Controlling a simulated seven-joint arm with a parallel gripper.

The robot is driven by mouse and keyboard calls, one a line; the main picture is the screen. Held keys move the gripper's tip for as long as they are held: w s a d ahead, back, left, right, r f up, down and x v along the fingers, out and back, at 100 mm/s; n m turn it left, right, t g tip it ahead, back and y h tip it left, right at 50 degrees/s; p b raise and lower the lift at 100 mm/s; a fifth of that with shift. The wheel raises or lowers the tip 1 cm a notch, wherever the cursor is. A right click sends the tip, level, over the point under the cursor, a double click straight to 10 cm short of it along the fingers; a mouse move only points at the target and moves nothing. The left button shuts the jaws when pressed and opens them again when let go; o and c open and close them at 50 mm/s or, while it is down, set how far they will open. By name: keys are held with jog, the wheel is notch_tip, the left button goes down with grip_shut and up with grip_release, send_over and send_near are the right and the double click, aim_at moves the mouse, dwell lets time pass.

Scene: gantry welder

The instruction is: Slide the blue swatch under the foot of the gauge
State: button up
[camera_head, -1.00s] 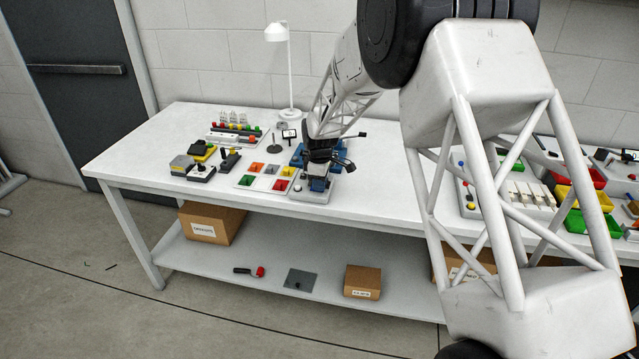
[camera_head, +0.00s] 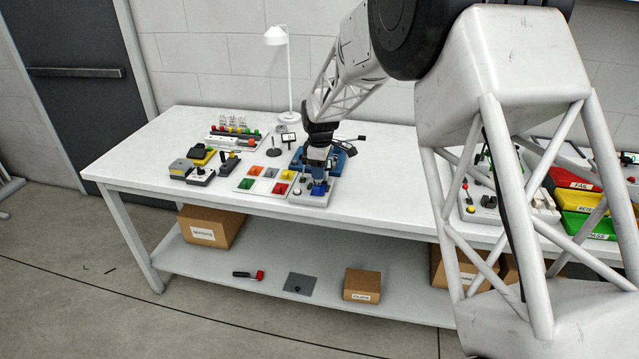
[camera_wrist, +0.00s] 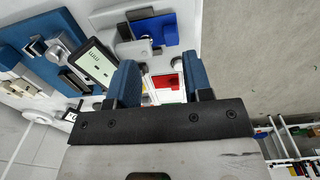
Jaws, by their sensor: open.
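The blue swatch (camera_wrist: 165,29) appears in the wrist view as a flat bright-blue piece at the top, with grey parts beside it. In the head view, blue shows just below my gripper on a white board (camera_head: 312,199), but I cannot tell swatch from finger there. In the head view my gripper (camera_head: 318,172) is low over the bench.
A board of coloured squares (camera_head: 267,181) lies just left of my gripper. Grey and yellow blocks (camera_head: 200,160) stand further left, and a white lamp (camera_head: 280,70) stands behind. Coloured bins (camera_head: 590,205) are at the right. The bench's left front is clear.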

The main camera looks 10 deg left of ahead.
jog(key=shift+s+r, duration=0.35)
jog(key=shift+r, duration=0.45)
jog(key=s+d+r+m+t, duration=0.1)
jog(key=s+d+r+m, duration=0.3)
jog(key=s+d+r, duration=0.55)
jog(key=s+d+r+m, duration=0.6)
jog(key=s+d, duration=0.4)
jog(key=d, duration=0.4)
jog(key=s+d+m, duration=0.4)
jog(key=s+d, duration=0.3)
jog(key=s, duration=0.7)
jog(key=s+d+m+t, duration=0.1)
jog(key=s+d+m, duration=0.3)
jog(key=s, duration=1.1)
jog(key=d, duration=0.3)
jog(key=shift+s+d+r, duration=0.15)
jog(key=shift+d+r, duration=0.15)
